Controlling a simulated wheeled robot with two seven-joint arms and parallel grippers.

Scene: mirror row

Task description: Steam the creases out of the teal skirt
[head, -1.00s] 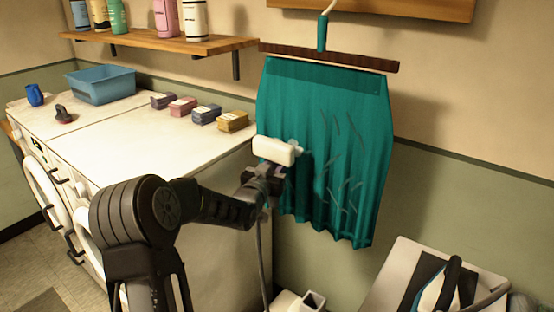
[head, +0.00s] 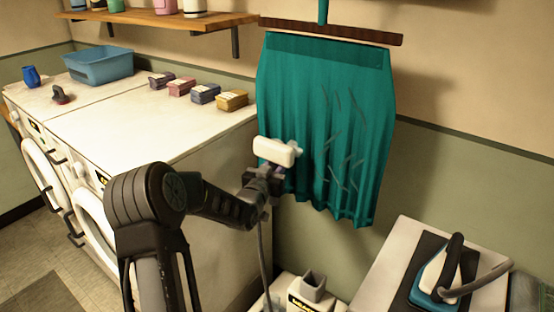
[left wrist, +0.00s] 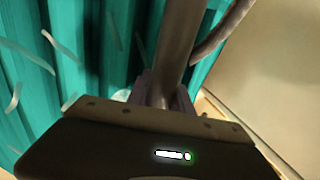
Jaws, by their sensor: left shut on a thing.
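The teal skirt (head: 318,120) hangs from a dark brown hanger (head: 330,31) against the wall. Pale crease lines show on its right half, from mid-height to near the hem. My left gripper (head: 262,180) is shut on the handle of a steamer head (head: 274,152), which is white and sits at the skirt's left side. I cannot tell whether the head touches the cloth. In the left wrist view the dark handle (left wrist: 178,50) stands between the fingers, with the teal skirt (left wrist: 75,60) and some creases behind. My right gripper is not in view.
A steamer base (head: 305,292) stands on the floor below, its hose running up to the head. An iron (head: 440,275) rests on a board at the lower right. White machines (head: 130,125) at left carry several small boxes and a blue basin (head: 98,65).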

